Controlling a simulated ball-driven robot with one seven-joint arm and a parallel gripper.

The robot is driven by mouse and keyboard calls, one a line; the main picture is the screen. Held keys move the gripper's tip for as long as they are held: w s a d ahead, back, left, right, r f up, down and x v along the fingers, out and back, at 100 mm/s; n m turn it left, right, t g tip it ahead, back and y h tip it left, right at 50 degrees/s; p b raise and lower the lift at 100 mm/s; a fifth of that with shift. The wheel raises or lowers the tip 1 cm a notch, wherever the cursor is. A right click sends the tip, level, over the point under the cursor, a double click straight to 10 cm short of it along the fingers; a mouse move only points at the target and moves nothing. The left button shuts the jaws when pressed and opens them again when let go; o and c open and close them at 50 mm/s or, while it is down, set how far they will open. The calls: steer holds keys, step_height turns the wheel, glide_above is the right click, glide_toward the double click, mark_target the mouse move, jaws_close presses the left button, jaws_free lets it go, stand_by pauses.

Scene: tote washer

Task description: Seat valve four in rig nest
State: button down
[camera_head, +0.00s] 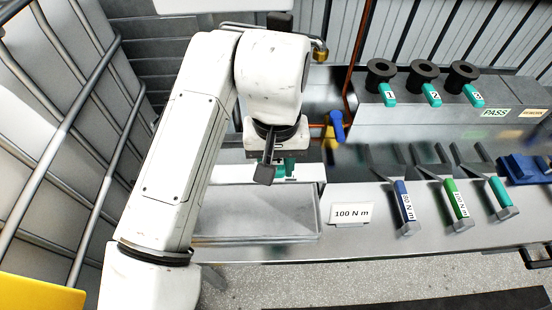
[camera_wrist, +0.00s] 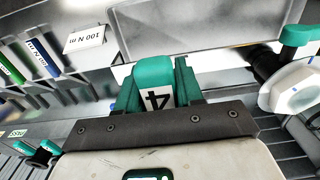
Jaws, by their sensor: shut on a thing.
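Valve four shows as a teal handle (camera_wrist: 153,73) with a white "4" label, upside down in the wrist view. My gripper (camera_wrist: 158,92) is shut on this handle, with a finger on each side. In the head view my gripper (camera_head: 283,167) is above the bench, left of the torque wrenches, with a bit of teal showing under my wrist. The valve's body is hidden behind the handle and gripper. I cannot make out the rig nest for certain. At the right of the wrist view is a white and dark fitting (camera_wrist: 290,90) with a teal lever.
Black valves with teal handles marked 1, 2 and 3 (camera_head: 432,75) stand on a grey ledge by a PASS label (camera_head: 496,112). Three torque wrenches (camera_head: 455,198) and a "100 N m" card (camera_head: 352,213) stand right. A shallow grey tray (camera_head: 256,238) lies at the front edge.

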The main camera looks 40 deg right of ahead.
step_height(320, 180, down, 7)
steer(key=b, duration=0.4)
steer(key=shift+b, duration=0.3)
stand_by(0.6)
steer(key=shift+f, duration=0.45)
steer(key=shift+f+b, duration=0.1)
steer(key=shift+b, duration=0.25)
steer(key=shift+f, duration=0.5)
steer(key=shift+f+b, duration=0.1)
steer(key=shift+b, duration=0.25)
steer(key=shift+f+b, duration=0.4)
steer(key=shift+f, duration=0.2)
steer(key=shift+f, duration=0.3)
stand_by(0.7)
